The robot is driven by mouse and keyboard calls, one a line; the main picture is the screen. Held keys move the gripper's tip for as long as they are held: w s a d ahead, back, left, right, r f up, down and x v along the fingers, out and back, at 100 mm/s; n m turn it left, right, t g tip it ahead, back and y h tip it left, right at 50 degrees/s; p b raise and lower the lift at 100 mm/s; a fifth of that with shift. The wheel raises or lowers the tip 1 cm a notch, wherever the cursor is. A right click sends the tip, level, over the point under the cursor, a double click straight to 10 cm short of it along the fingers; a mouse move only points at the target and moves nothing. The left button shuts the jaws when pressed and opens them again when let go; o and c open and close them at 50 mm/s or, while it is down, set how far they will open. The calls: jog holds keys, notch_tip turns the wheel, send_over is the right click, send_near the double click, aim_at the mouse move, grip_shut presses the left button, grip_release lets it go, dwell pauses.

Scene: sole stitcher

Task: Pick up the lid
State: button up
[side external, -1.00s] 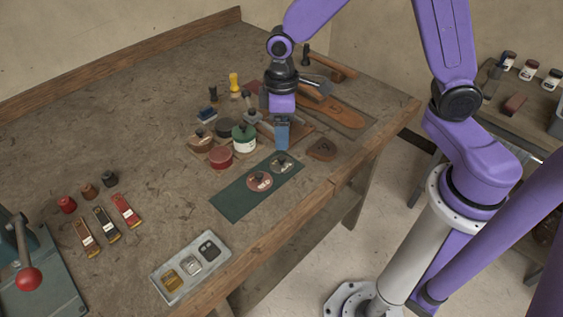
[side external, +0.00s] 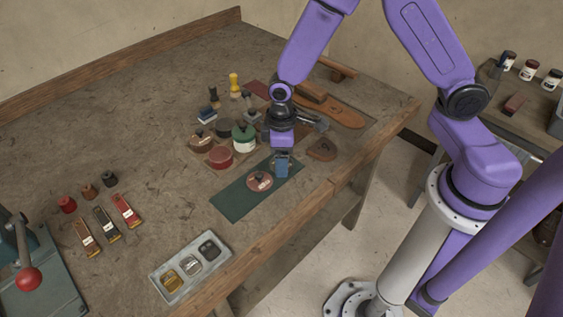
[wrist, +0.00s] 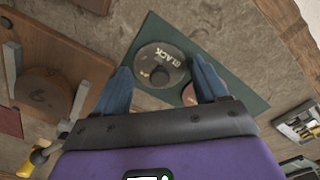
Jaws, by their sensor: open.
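A round dark lid with a central knob, lettered BLACK (wrist: 172,56), lies on the green mat (wrist: 233,73) in the wrist view. A second, reddish-brown lid (side external: 260,181) lies next to it on the mat; in the wrist view it (wrist: 188,95) is partly hidden by my right finger. My gripper (side external: 282,172) is open and points down over the far end of the mat (side external: 232,205). In the wrist view its blue fingers (wrist: 161,70) flank the BLACK lid, with nothing held. That lid is hidden behind the fingers in the side view.
A metal tray (side external: 165,292) sits near the front edge.

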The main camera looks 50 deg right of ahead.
jog(key=c, duration=0.7)
jog(key=shift+r, duration=0.1)
